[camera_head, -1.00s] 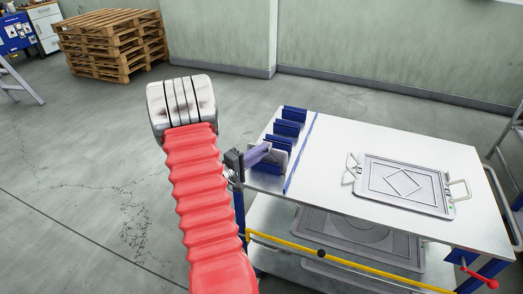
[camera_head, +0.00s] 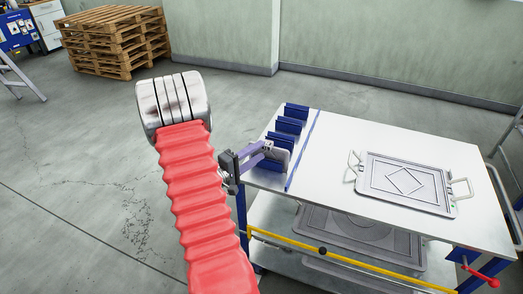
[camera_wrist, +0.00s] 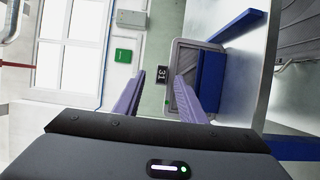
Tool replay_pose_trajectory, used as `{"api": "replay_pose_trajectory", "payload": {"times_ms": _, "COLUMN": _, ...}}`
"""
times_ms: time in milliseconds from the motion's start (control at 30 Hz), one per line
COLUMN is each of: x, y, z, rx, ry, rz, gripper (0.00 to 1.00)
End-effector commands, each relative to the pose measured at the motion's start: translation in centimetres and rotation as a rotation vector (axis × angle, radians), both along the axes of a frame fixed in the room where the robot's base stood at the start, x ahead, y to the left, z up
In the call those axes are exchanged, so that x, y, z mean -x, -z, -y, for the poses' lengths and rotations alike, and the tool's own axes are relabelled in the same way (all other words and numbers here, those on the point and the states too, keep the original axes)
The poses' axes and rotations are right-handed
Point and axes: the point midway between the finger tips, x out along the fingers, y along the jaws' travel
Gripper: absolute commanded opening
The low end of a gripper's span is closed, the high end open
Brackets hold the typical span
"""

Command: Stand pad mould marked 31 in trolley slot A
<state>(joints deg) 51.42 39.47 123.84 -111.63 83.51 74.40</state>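A grey pad mould (camera_head: 283,155) stands on edge among the blue slot blocks (camera_head: 288,126) at the trolley's left end, towards the near end of the row. The wrist view shows its grey plate (camera_wrist: 186,58) beside a blue block, with a black tag reading 31 (camera_wrist: 163,74). My gripper (camera_head: 268,152) is at the mould's left edge. In the wrist view, its two purple fingers (camera_wrist: 160,80) are spread apart, with the tag showing in the gap. I cannot read a slot letter, and the mould's lower edge is hidden.
A flat mould with two handles (camera_head: 408,183) lies on the white trolley top (camera_head: 335,150). More moulds lie on the lower shelf (camera_head: 345,228). A yellow bar (camera_head: 345,262) crosses the trolley's near side. Pallets (camera_head: 115,42) stand far back left; the floor left of the trolley is clear.

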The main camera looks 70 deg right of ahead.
Motion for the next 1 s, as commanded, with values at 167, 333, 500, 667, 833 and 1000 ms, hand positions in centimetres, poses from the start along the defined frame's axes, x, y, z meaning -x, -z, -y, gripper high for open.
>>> {"api": "replay_pose_trajectory", "payload": {"times_ms": 167, "x": -1.5, "y": 0.0, "z": -2.5, "rx": 0.0, "ry": -0.004, "rz": 0.0, "gripper": 0.37}}
{"api": "replay_pose_trajectory", "payload": {"times_ms": 333, "x": -2.7, "y": 0.0, "z": -4.8, "rx": 0.0, "ry": -0.004, "rz": 0.001, "gripper": 0.37}}
{"api": "replay_pose_trajectory", "payload": {"times_ms": 500, "x": -3.9, "y": 0.0, "z": -6.9, "rx": 0.001, "ry": -0.004, "rz": 0.0, "gripper": 0.37}}
{"api": "replay_pose_trajectory", "payload": {"times_ms": 667, "x": -4.8, "y": 0.0, "z": -8.5, "rx": 0.0, "ry": -0.002, "rz": 0.001, "gripper": 0.37}}
{"api": "replay_pose_trajectory", "payload": {"times_ms": 833, "x": -5.2, "y": 0.0, "z": -9.3, "rx": 0.0, "ry": -0.001, "rz": 0.0, "gripper": 0.37}}
{"api": "replay_pose_trajectory", "payload": {"times_ms": 1000, "x": -5.2, "y": 0.0, "z": -9.4, "rx": 0.0, "ry": 0.0, "rz": 0.001, "gripper": 0.37}}
